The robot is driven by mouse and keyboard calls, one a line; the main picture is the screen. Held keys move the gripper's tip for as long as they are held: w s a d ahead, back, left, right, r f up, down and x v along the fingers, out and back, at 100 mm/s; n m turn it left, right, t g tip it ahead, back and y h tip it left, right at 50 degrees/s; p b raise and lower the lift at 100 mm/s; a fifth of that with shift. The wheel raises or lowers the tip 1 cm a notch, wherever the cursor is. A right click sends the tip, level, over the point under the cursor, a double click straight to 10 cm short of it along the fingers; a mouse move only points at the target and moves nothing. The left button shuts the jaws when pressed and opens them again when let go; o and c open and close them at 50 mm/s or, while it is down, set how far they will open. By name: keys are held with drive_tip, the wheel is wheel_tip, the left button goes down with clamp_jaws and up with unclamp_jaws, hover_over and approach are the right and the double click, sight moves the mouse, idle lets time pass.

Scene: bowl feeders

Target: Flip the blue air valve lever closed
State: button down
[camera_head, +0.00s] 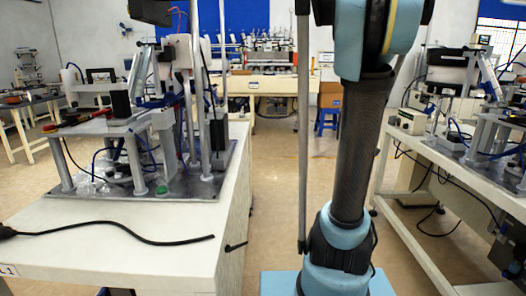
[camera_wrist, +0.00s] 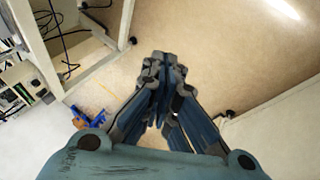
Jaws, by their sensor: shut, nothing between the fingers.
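My gripper (camera_wrist: 163,68) shows in the wrist view with its dark fingers together and nothing between them. It hangs over bare floor, apart from the tables. In the head view my arm rises in the right middle, and the gripper is out of frame. I cannot clearly pick out the blue air valve lever in either view. The left feeder machine (camera_head: 128,124) has blue hoses and small blue parts, too small to tell apart. A second machine (camera_head: 478,140) with blue hoses stands at the right.
A white table (camera_head: 110,245) at the left carries the left machine and a loose black cable (camera_head: 130,229). Another white table (camera_head: 455,180) stands at the right. A blue stool (camera_head: 327,118) stands at the back. Open floor (camera_head: 275,190) lies between the tables.

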drive_tip(key=s+a+f+m+g+y, duration=0.1)
drive_tip(key=s+a+f, duration=0.3)
drive_tip(key=s+a, duration=0.6)
drive_tip(key=s+a+f+m+g+y, duration=0.1)
drive_tip(key=s+a+f+y, duration=0.2)
drive_tip(key=s+a, duration=0.8)
drive_tip(key=s+f, duration=0.1)
drive_tip(key=s, duration=0.2)
drive_tip(key=shift+g+y, duration=0.3)
drive_tip(key=shift+y, duration=0.1)
